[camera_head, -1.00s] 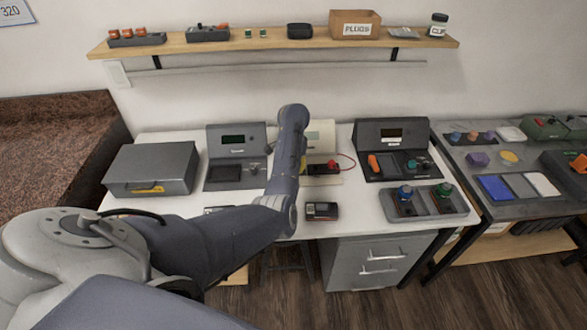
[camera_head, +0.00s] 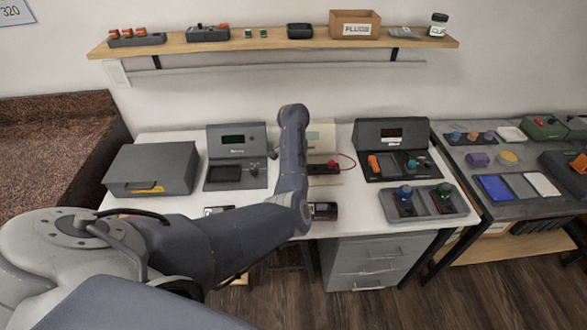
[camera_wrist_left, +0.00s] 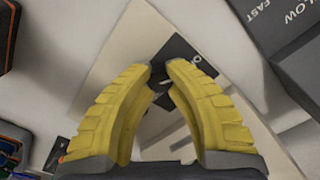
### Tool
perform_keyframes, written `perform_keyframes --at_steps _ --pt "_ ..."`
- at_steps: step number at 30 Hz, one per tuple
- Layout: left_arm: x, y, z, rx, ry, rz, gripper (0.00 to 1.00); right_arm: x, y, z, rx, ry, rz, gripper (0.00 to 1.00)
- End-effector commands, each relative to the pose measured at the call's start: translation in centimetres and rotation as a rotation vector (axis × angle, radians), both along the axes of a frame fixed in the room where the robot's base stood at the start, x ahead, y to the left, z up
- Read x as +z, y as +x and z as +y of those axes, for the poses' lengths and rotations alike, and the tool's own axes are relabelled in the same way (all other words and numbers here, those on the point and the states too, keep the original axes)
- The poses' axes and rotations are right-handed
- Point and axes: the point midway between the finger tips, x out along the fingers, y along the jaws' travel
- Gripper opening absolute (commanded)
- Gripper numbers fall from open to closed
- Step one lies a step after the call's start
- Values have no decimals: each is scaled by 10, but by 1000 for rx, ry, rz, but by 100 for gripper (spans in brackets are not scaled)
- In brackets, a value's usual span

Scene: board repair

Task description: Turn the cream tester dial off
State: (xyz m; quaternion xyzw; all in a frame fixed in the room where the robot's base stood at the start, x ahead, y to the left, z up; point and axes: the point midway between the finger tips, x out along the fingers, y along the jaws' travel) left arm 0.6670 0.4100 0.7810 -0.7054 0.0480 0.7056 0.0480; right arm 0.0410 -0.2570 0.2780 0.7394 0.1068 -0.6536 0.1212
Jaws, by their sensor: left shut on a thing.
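The cream tester (camera_head: 321,133) stands at the back of the white table, mostly hidden behind my left arm in the head view. Its red plug and red lead (camera_head: 333,165) show at the right of the arm. In the left wrist view the cream surface (camera_wrist_left: 141,38) lies below my left gripper (camera_wrist_left: 160,68). The yellow fingertips are closed around a small dark dial (camera_wrist_left: 158,76), mostly hidden between them. A black label (camera_wrist_left: 183,59) with partly covered white lettering is beside it. The dial's setting cannot be read. My right gripper is not in view.
A grey box (camera_head: 150,170) and a grey tester (camera_head: 236,150) stand left of the arm. A dark console (camera_head: 391,140) and a tray with knobs (camera_head: 427,207) stand right. A grey block with lettering (camera_wrist_left: 290,50) is close to the gripper.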

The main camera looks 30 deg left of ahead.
Motion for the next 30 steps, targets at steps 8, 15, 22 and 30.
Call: perform_keyframes --at_steps 8,15,22,30 --pt "0 0 0 0 0 -1 22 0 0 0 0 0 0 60" --pt "0 0 0 -1 0 0 48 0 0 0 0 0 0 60" --pt "0 0 0 -1 0 0 48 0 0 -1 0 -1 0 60" --pt "25 2 -1 0 -1 -5 48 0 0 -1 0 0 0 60"
